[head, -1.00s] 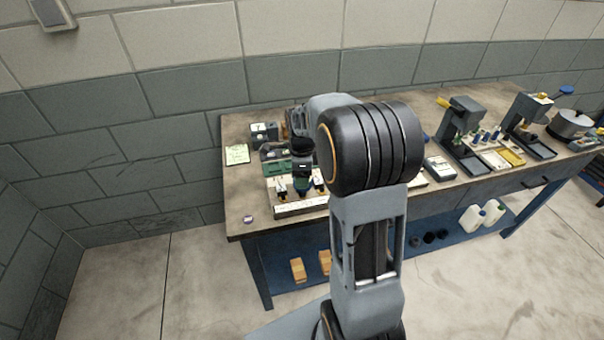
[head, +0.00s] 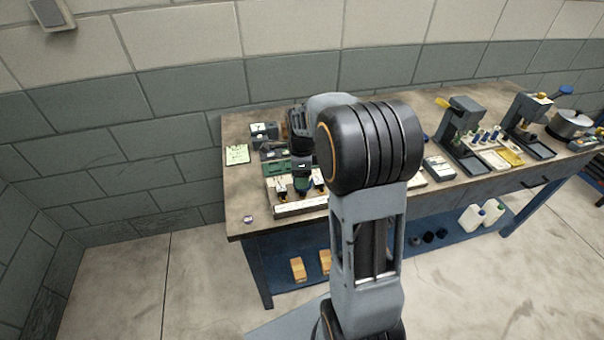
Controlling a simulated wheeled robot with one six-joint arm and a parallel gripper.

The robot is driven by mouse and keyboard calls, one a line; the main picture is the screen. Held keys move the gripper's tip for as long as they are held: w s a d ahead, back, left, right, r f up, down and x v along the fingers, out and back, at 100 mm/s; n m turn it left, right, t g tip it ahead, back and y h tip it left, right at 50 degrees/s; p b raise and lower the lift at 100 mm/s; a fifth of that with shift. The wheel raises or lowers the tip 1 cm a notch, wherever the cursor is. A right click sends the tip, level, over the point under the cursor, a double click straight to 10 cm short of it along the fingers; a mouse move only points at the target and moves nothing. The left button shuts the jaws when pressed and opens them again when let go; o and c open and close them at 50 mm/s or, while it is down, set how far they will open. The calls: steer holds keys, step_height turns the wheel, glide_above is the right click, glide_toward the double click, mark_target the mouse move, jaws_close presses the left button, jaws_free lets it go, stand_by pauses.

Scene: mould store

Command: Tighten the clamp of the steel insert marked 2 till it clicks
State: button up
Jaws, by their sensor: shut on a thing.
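My gripper (head: 303,172) is small and partly hidden behind my arm in the head view. It points down over a pale rack (head: 298,208) at the left front of the bench. It appears shut on a dark green-handled tool (head: 303,185), which stands among other dark-handled tools (head: 281,188) in the rack. I cannot tell whether the tool has left its slot. Dark blocks with pale labels (head: 264,130) stand behind, and a green and dark piece (head: 276,166) lies closer. The marks are too small to read, so I cannot pick out the insert marked 2 or its clamp.
A pale green note (head: 237,154) lies at the bench's left end. A small round item (head: 248,219) is near the front left corner. Presses (head: 462,125), a yellow-marked tray (head: 497,154) and a pot (head: 572,122) stand to the right. The bench's front left corner is mostly clear.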

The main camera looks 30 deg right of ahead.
steer(key=shift+r+p, duration=1.7)
steer(key=shift+r, duration=0.7)
steer(key=shift+s+d, duration=0.1)
